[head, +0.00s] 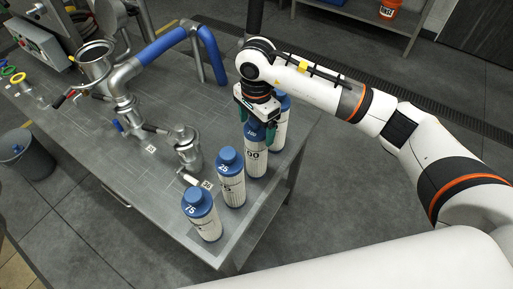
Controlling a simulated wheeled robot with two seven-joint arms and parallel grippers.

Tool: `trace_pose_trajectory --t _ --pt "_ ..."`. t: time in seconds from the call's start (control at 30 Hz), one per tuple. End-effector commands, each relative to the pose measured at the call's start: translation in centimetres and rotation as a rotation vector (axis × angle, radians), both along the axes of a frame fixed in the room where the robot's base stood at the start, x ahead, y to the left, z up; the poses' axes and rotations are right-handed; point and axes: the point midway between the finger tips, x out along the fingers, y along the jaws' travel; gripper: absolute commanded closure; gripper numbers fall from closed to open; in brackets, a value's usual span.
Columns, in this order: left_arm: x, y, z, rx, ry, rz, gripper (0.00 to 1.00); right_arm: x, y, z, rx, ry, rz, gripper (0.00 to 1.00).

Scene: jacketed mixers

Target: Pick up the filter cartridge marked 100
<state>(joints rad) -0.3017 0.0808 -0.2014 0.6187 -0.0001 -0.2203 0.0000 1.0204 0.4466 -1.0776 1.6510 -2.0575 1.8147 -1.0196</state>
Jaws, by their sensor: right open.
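The filter cartridge marked 100 (256,160) stands upright on the steel table, white and ribbed with a blue cap. My right gripper (257,131) is over it, pointing down, with its green fingers open on either side of the blue cap. I cannot tell whether the fingers touch the cap. The gripper covers part of the cap. My left gripper is not in view.
Other blue-capped cartridges stand in the same row: one marked 75 (207,222), one marked 25 (232,190), and a partly hidden one (281,128) behind. A steel strainer (188,150) and blue-sleeved pipe (165,43) are left. The steel table (110,150) has bare areas.

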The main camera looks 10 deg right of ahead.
Motion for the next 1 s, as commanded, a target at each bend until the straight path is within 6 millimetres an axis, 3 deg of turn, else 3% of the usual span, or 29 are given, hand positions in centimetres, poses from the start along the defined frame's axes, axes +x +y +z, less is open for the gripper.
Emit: trace_pose_trajectory --t 0.13,0.57,0.83,1.0 --pt "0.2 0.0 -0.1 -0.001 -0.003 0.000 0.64 0.0 0.0 0.0 0.000 0.000 0.000 0.17" --pt "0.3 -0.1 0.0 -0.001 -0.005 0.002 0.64 0.0 0.0 0.1 0.000 -0.001 0.000 0.85" --pt "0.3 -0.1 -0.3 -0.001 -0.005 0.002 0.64 0.1 0.0 0.5 0.000 -0.003 0.000 0.86" --pt "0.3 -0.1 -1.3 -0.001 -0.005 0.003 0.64 0.1 0.0 2.9 0.000 -0.007 0.000 0.86"
